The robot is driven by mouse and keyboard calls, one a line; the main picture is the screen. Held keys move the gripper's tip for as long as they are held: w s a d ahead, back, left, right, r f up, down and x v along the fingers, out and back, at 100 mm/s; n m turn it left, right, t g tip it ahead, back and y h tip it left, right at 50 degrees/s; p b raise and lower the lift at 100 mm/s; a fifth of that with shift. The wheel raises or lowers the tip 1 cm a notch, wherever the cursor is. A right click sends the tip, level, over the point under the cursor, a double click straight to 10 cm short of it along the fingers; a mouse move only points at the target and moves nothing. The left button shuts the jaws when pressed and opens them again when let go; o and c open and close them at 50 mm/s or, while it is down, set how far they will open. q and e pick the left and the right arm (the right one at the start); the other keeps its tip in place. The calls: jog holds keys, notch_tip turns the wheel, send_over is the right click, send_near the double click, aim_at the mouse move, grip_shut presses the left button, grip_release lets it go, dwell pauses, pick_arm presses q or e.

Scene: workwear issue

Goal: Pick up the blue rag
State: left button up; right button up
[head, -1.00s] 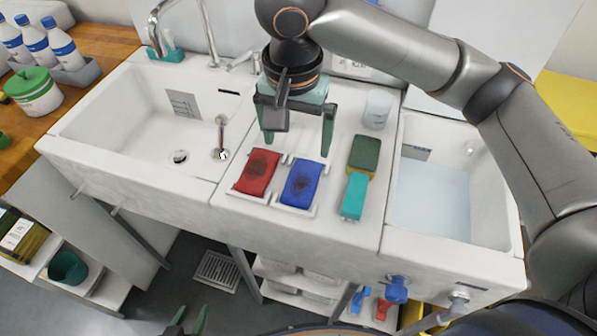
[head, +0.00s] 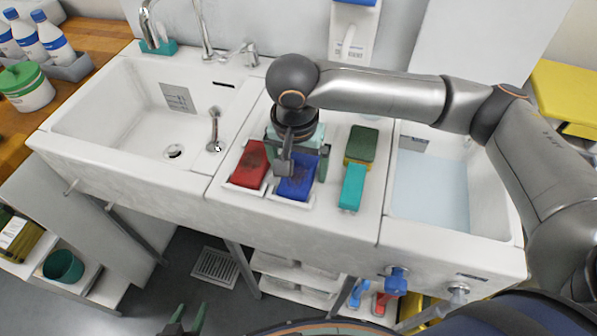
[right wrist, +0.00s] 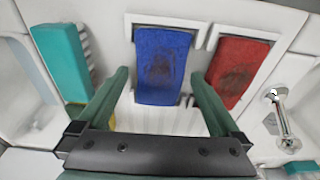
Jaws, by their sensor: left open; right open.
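The blue rag (head: 298,178) lies in a white holder on the counter between the two basins, with a dark stain on it. It also shows in the right wrist view (right wrist: 162,66). My right gripper (head: 296,165) is open above the rag's back part, which it partly hides in the head view. In the right wrist view its fingers (right wrist: 160,100) stand apart, one to each side of the rag's near end, and hold nothing. My left gripper (head: 186,320) is open and empty at the bottom edge of the head view, far below the counter.
A red rag (head: 250,165) lies in a holder just left of the blue one. A teal block (head: 352,188) and a green sponge (head: 362,143) lie to the right. The left basin (head: 140,110) is empty; the right basin (head: 430,195) holds water.

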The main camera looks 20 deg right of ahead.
jog(key=shift+c, duration=0.4)
jog(key=c, duration=1.3)
jog(key=shift+o, duration=0.2)
